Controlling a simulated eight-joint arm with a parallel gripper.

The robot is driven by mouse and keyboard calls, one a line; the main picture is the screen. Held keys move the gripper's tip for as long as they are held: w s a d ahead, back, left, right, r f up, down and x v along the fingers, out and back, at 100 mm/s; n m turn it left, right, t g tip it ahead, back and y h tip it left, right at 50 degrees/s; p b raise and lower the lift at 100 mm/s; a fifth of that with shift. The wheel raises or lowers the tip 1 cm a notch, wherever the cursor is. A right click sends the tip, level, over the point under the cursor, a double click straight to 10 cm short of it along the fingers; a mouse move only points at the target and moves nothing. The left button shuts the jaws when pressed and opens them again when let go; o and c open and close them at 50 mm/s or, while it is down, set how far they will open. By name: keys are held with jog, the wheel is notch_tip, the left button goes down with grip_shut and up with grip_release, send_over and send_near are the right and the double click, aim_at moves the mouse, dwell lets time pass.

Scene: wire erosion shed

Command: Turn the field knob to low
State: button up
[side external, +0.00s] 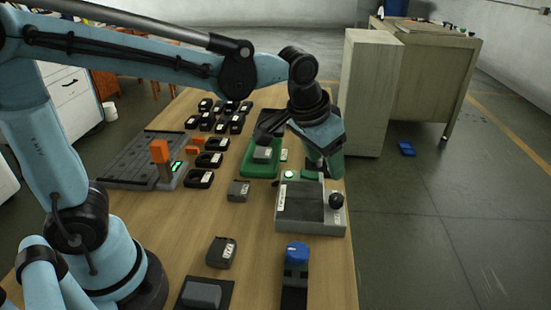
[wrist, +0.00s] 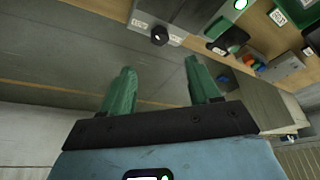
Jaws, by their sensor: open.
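A grey device (side external: 298,205) with a recessed dark top stands at the right edge of the wooden table. A round black knob (side external: 336,201), which looks like the field knob, sits at its right front corner. The knob also shows at the top of the wrist view (wrist: 159,37), beside a small white label. Any low marking is too small to read. My gripper (side external: 327,170) is over the far right part of the device, behind the knob and apart from it. In the wrist view its green fingers (wrist: 158,66) are spread with nothing between them.
A green tray (side external: 262,172) lies behind the device, and a blue-capped post (side external: 297,255) stands in front of it. Several black parts and a dark slotted plate (side external: 140,160) are on the left. A tall cabinet (side external: 370,95) stands beyond the table's right edge.

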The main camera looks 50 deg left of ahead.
aim_at(337, 196)
jog(key=shift+n, duration=0.5)
jog(key=x, duration=1.2)
jog(key=shift+w+d+f, duration=0.1)
jog(key=shift+w, duration=0.1)
jog(key=shift+m, duration=0.5)
jog(key=m+h, duration=0.1)
jog(key=m, duration=0.3)
jog(key=shift+h, duration=0.4)
jog(key=m, duration=0.2)
jog(key=shift+a+m+g+h, duration=0.2)
jog(key=shift+m+g+h, duration=0.1)
jog(key=shift+g+h, duration=0.1)
jog(key=m+g, duration=0.1)
jog(key=m, duration=0.2)
jog(key=m+g+h, duration=0.1)
jog(key=m, duration=0.2)
jog(key=shift+w+a+m, duration=0.1)
jog(key=shift+w+m, duration=0.1)
jog(key=shift+m, duration=0.2)
jog(key=shift+a+r+m, duration=0.15)
jog(key=shift+r+m, duration=0.25)
jog(key=shift+r, duration=0.1)
jog(key=s+a+r+n, duration=0.2)
jog(key=r, duration=0.4)
jog(key=s+a+r+n+t+y, duration=0.1)
jog(key=s+a+r+n, duration=0.1)
jog(key=r, duration=0.3)
jog(key=shift+s+a+r+n, duration=0.3)
jog(key=shift+s+a+r, duration=0.1)
jog(key=shift+s+a, duration=0.25)
